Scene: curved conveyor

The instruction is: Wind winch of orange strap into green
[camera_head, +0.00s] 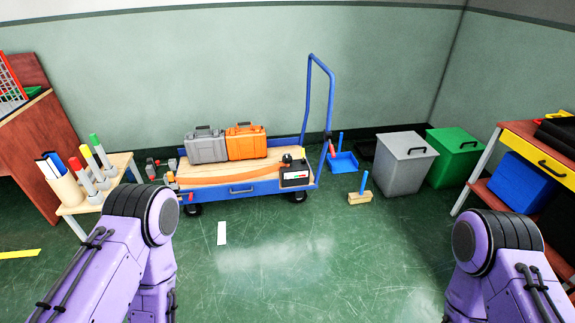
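An orange strap (222,177) lies along the wooden deck of a blue cart (245,188) by the back wall. Its right end meets a dark winch box (294,174) at the deck's right front corner. The box has a small dark knob or handle on top and a pale gauge strip on its front. The gauge shows some red, but is too small to read. Only the upper parts of my two purple arms show, at the lower left and lower right. Both grippers are out of view, well away from the cart.
A grey case (206,147) and an orange case (246,143) stand on the cart behind the strap. Grey (404,160) and green (456,158) bins stand to the right. Tables flank both sides.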

